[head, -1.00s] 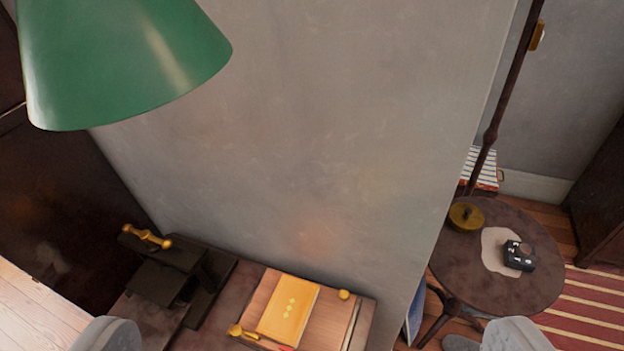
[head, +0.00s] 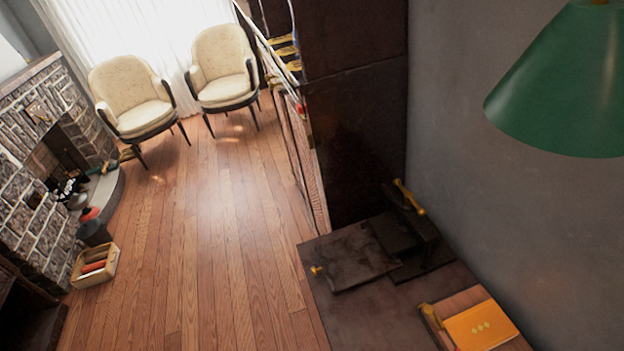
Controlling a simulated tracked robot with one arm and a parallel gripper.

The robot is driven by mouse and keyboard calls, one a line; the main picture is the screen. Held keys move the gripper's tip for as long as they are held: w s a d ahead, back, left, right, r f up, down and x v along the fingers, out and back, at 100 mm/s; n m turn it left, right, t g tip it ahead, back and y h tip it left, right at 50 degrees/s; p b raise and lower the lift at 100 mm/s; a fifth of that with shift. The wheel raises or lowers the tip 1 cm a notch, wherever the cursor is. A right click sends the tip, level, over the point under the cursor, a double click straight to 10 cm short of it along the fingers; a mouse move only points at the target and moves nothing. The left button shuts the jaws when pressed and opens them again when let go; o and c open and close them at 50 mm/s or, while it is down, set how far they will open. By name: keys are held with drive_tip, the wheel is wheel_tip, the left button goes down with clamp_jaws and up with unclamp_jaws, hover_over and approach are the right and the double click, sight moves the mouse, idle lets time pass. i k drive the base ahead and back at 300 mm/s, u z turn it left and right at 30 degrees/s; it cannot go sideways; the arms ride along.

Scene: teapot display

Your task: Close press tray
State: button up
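The press (head: 420,235) is dark, with a gold handle (head: 408,197) on top, and stands on the dark table at the lower right, near the grey wall. Its tray (head: 350,262) is a flat dark slab that sticks out to the left of the press body. A small gold knob (head: 316,270) sits at the tray's left end. My gripper is not in view.
An orange book (head: 480,328) lies on a wooden board at the lower right. A green lampshade (head: 565,85) hangs at the upper right. A dark cabinet (head: 355,130) stands behind the press. The wooden floor (head: 215,240) is clear; two cream chairs (head: 130,95) (head: 222,70) stand beyond.

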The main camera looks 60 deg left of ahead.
sight(349, 260)
drive_tip(key=u, duration=1.05)
drive_tip(key=k, duration=1.3)
drive_tip(key=u, duration=0.6)
drive_tip(key=i, duration=1.5)
drive_tip(key=z, duration=0.15)
